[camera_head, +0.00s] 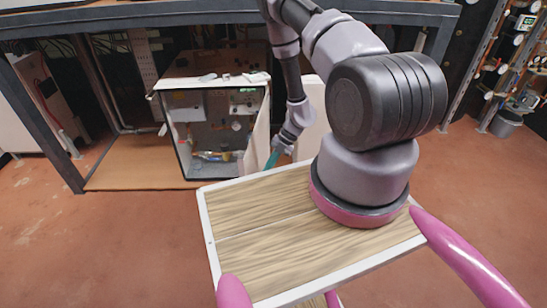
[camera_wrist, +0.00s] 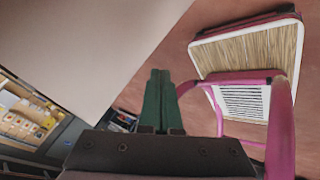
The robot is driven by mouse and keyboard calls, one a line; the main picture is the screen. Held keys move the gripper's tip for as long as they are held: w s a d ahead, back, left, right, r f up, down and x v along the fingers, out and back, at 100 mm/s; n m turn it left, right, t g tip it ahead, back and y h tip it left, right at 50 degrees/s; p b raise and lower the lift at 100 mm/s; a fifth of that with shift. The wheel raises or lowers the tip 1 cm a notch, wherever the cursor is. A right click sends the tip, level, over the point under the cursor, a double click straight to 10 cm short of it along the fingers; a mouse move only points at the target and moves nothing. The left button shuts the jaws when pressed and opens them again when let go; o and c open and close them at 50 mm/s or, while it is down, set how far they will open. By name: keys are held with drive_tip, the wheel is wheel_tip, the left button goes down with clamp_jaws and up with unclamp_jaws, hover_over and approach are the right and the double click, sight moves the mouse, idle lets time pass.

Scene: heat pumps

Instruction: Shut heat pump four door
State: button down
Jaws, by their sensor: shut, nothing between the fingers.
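The heat pump (camera_head: 182,143) is a pale box with its front open, left of the middle in the head view. Pipes and parts show inside it. A pale flat panel (camera_head: 313,118), which looks like its swung-open door, stands to the right of the box, partly hidden by my arm. No number is readable. My gripper (camera_head: 272,160) is low beside the box's right side, its teal fingertips in front of the panel. In the wrist view my gripper (camera_wrist: 159,88) has its green fingers together and empty. A large pale panel (camera_wrist: 80,45) fills the upper left there; contact cannot be told.
A dark metal frame (camera_head: 35,122) stands around the heat pump, with a beam overhead. Another pale unit (camera_head: 15,125) is at far left. Racks with gauges (camera_head: 520,60) stand at the right. The reddish floor (camera_head: 100,240) is clear in front.

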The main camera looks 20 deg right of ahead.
drive_tip(key=shift+w+a+f, duration=0.25)
drive_tip(key=shift+w+a, duration=0.05)
drive_tip(key=shift+a, duration=0.5)
drive_tip(key=shift+w+a+f, duration=0.25)
drive_tip(key=shift+a+f, duration=0.05)
drive_tip(key=shift+a, duration=0.5)
drive_tip(key=shift+w+a+f, duration=0.25)
drive_tip(key=shift+w+a, duration=0.05)
drive_tip(key=shift+a, duration=0.5)
drive_tip(key=shift+a, duration=0.1)
